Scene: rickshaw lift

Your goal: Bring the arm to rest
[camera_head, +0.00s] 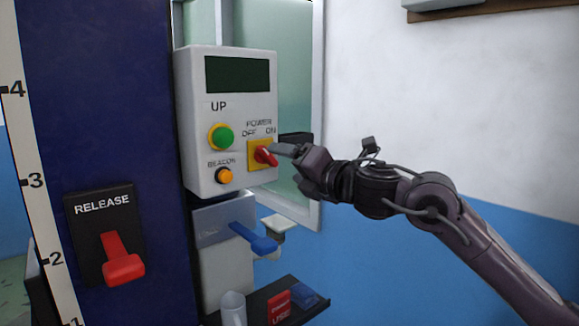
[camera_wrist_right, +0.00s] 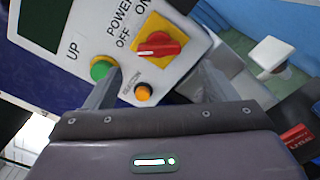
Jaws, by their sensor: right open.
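My right arm comes in from the right in the head view, and its gripper (camera_head: 288,150) is at the right side of the white control box (camera_head: 200,130). The gripper is open and empty. The red power knob (camera_head: 265,156) on its yellow plate is just beyond the fingertips in the head view. In the right wrist view the open fingers (camera_wrist_right: 160,90) stand apart, with the red knob (camera_wrist_right: 158,46) and the orange beacon button (camera_wrist_right: 143,93) showing between and beyond them. Whether a finger touches the box I cannot tell. My left gripper is not in view.
A green UP button (camera_head: 221,137) is on the box. A blue lever (camera_head: 254,238) sits below it. A red release lever (camera_head: 122,260) is on the blue column (camera_head: 105,90). A dark shelf (camera_head: 262,300) holds a cup (camera_head: 233,308) and small boxes. Free room lies right of the box.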

